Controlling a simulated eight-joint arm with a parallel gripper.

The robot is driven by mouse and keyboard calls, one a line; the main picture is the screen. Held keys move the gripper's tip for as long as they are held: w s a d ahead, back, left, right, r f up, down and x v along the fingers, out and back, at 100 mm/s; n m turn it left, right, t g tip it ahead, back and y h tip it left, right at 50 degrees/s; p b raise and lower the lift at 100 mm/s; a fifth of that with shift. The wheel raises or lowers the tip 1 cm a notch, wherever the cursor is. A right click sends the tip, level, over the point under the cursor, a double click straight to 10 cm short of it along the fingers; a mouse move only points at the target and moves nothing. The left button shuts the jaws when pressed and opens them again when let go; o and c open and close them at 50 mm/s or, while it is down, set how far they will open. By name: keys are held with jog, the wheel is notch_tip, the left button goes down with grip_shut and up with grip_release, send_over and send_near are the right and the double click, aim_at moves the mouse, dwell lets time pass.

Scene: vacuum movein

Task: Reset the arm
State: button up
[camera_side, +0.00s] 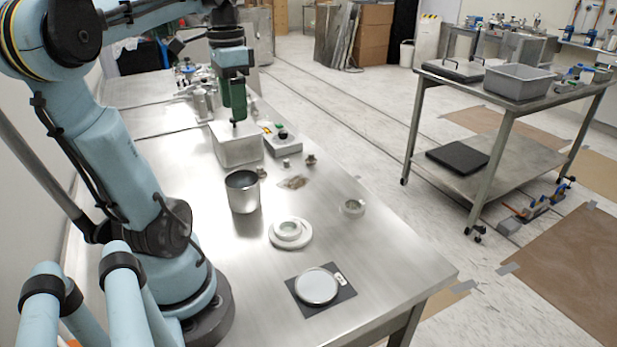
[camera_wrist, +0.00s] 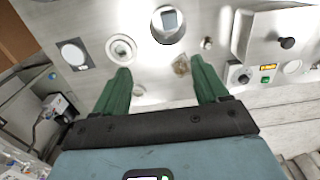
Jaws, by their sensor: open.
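My gripper (camera_side: 236,110) has green fingers and points down near the metal box (camera_side: 222,150), whose top carries a black knob. In the wrist view my gripper (camera_wrist: 160,76) has its two fingers spread apart with nothing between them. The box also shows at the top right of the wrist view (camera_wrist: 258,35), outside the fingers. A steel pot (camera_side: 245,198) stands on the bench in front of the box. In the side view I cannot tell the exact gap between fingertips and box.
The steel bench (camera_side: 395,262) holds a control box (camera_side: 285,146), a white disc with a ring (camera_side: 290,232), a small ring (camera_side: 353,207), a brownish patch (camera_side: 293,182), and a round plate (camera_side: 317,286) on a black mat. A cart (camera_side: 460,84) stands apart at right.

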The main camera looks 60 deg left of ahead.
jog(key=shift+r, duration=0.25)
jog(key=w+d+f+t, duration=0.2)
jog(key=w+d+f, duration=0.1)
jog(key=d, duration=0.4)
jog(key=w+d+f+t, duration=0.2)
jog(key=w+d+f, duration=0.2)
jog(key=d, duration=0.4)
jog(key=w+d+f+t, duration=0.3)
jog(key=d+f, duration=0.1)
jog(key=d, duration=0.4)
jog(key=shift+w+d, duration=0.15)
jog(key=shift+w, duration=0.1)
